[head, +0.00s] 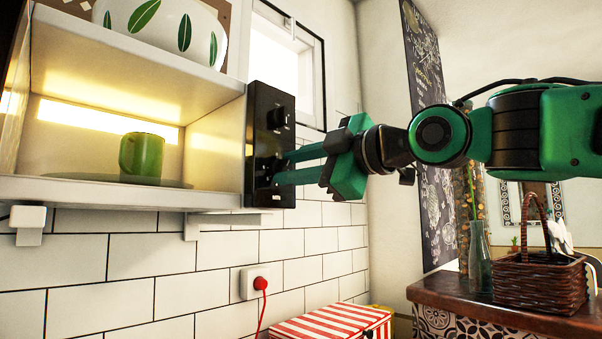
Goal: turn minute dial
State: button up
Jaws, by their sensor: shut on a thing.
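A white microwave (200,100) with an open front has a black control panel (270,100) on its right side. An upper dial (277,118) sticks out from the panel and is clear of my gripper. My gripper (280,169) reaches in from the right, with its two green fingers level and shut on the lower dial (268,168). The fingers hide part of that dial, so its setting cannot be read. I cannot tell from any marking which dial is for minutes.
A green mug (141,156) stands inside the microwave, and a leaf-patterned bowl (166,30) sits on top. A red plug (260,283) and a striped box (331,325) are below. A wicker basket (540,285) and a glass vase (480,262) stand on a counter at the right.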

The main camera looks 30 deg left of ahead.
jog(key=m, duration=0.4)
jog(key=shift+m, duration=0.3)
jog(key=m, duration=0.3)
jog(key=shift+m, duration=0.4)
jog(key=m, duration=0.4)
jog(key=shift+w+r, duration=0.1)
jog(key=m, duration=1.7)
jog(key=shift+w+m, duration=0.15)
jog(key=shift+m, duration=0.15)
